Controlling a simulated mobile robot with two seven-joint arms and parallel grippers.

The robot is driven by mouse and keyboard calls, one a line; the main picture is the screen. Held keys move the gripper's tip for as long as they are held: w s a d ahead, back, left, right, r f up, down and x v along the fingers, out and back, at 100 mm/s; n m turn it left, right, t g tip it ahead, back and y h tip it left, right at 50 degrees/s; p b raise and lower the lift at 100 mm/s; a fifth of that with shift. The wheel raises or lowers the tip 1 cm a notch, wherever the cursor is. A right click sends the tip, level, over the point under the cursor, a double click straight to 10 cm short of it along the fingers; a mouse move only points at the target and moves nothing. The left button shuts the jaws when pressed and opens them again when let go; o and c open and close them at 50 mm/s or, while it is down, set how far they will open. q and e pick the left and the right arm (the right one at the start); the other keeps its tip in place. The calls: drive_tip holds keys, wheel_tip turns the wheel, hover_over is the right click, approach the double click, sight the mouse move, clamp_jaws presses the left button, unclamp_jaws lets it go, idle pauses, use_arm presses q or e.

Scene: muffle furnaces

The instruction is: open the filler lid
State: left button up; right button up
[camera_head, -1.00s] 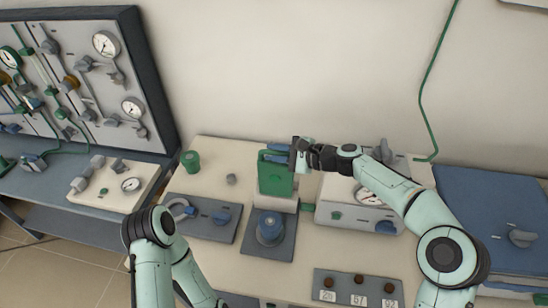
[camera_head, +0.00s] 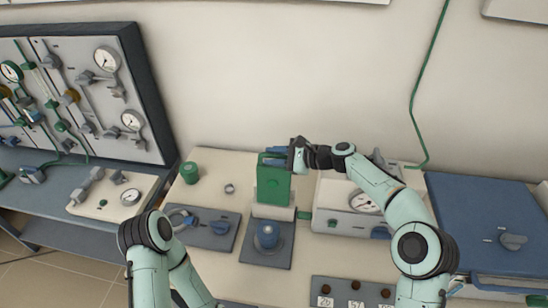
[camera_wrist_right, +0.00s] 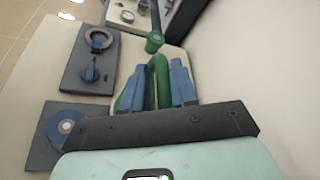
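A green upright box (camera_head: 273,187) stands on a pale base at the middle of the bench in the head view, and I take it for the filler. A green loop handle (camera_wrist_right: 160,70) shows in the right wrist view. My right gripper (camera_head: 270,156) reaches in from the right at the top of the box. Its blue fingers (camera_wrist_right: 160,85) lie on both sides of the green loop, close together, and look shut on it. The gripper hides part of the box top, and I cannot make out the lid's edge. My left gripper is out of view below; only my left arm shows.
A grey plate with a blue knob (camera_head: 267,236) lies in front of the box. A plate with a ring and knob (camera_head: 205,226) is to its left. A green cylinder (camera_head: 190,172) stands behind left. A white gauge unit (camera_head: 345,205) is close on the right, under my right arm.

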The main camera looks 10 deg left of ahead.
drive_tip(key=shift+f, duration=0.15)
drive_tip(key=shift+s+d, duration=0.1)
drive_tip(key=shift+d, duration=0.25)
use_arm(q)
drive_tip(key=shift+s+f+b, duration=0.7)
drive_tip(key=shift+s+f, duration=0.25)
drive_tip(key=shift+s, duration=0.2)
use_arm(e)
drive_tip(key=v, duration=1.2)
drive_tip(key=shift+d+r, duration=0.3)
drive_tip(key=shift+s, duration=0.1)
